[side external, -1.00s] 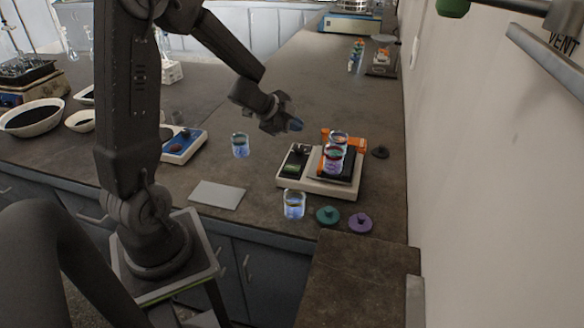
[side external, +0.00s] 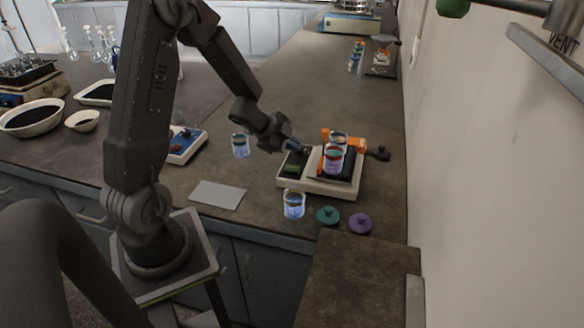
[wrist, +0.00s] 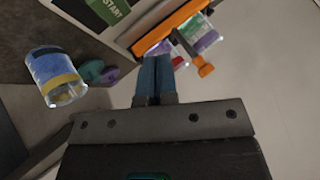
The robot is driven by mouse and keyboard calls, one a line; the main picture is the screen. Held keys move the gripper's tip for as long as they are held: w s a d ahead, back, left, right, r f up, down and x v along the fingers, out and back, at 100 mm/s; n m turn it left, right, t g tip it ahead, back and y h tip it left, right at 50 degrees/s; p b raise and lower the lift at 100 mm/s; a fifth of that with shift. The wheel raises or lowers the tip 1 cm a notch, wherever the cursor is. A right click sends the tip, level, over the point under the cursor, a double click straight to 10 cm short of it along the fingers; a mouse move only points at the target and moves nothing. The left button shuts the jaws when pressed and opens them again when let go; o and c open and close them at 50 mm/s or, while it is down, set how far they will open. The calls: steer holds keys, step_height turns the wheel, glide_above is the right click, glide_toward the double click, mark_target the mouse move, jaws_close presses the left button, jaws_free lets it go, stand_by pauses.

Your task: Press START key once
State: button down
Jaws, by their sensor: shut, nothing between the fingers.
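The shaker (side external: 318,187) is a pale box with a black control panel (side external: 293,165) on its left part. In the wrist view, the green START key (wrist: 112,8) shows at the top edge, partly cut off. Jars (side external: 334,157) with coloured bands stand on the shaker's dark platform, beside an orange clamp bar (wrist: 170,24). My gripper (side external: 302,149) is shut and empty, just above the back of the control panel. In the wrist view, the blue fingertips (wrist: 157,58) are together, below and right of the START key. I cannot tell whether they touch anything.
A loose jar (side external: 294,205) stands in front of the shaker, near a teal lid (side external: 327,215) and a purple lid (side external: 360,223). Another jar (side external: 240,146) stands left of it. A grey plate (side external: 217,195) lies near the bench's front edge. The wall is on the right.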

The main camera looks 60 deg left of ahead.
mark_target(292, 169)
steer(key=shift+f, duration=2.1)
steer(key=shift+f, duration=0.15)
stand_by(0.3)
steer(key=shift+f, duration=0.25)
